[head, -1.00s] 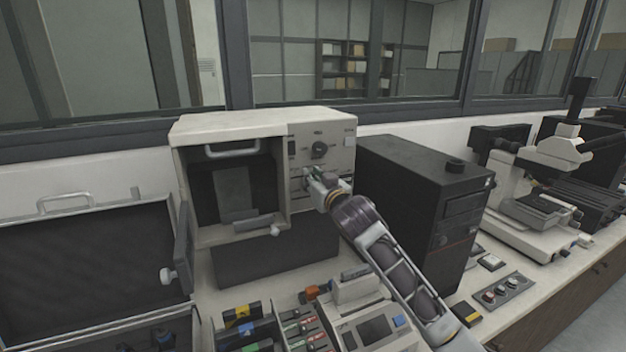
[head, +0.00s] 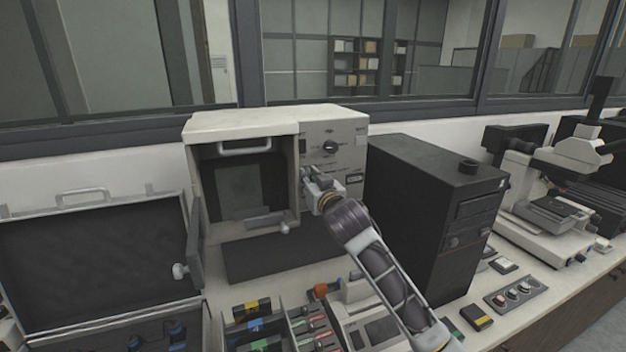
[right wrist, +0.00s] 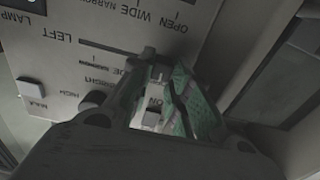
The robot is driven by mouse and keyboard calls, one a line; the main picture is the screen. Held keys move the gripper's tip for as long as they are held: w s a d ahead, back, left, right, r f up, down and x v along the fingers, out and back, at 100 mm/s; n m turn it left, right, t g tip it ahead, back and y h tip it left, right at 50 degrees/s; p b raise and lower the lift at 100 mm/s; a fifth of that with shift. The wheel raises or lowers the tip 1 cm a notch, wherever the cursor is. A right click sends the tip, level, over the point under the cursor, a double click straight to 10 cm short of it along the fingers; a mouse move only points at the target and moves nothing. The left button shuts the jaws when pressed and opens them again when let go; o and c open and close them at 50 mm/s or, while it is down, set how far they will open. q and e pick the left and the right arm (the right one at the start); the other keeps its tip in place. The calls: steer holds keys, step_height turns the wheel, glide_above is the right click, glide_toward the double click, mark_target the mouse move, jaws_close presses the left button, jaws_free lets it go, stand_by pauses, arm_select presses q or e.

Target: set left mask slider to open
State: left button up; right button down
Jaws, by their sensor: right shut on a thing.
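The cream press (head: 260,122) stands at the back of the bench, its control panel (head: 350,135) right of the open chamber. In the right wrist view the panel is upside down. There my right gripper (right wrist: 152,80), with green finger pads, closes around the small grey left mask slider knob (right wrist: 148,52), in the row marked LEFT. The knob sits between the WIDE and OPEN marks, near OPEN. The fingers partly hide the RIGHT row. My left gripper is not in view.
A black computer-like box (head: 433,215) stands close right of the press, beside my right forearm. An open dark case (head: 95,260) is at the left. Several coloured items (head: 250,312) lie in front. A microscope (head: 560,190) stands farther right.

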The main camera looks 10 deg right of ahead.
steer(key=shift+a, duration=0.15)
steer(key=c, duration=1.3)
jaws_free()
steer(key=shift+s+a, duration=0.1)
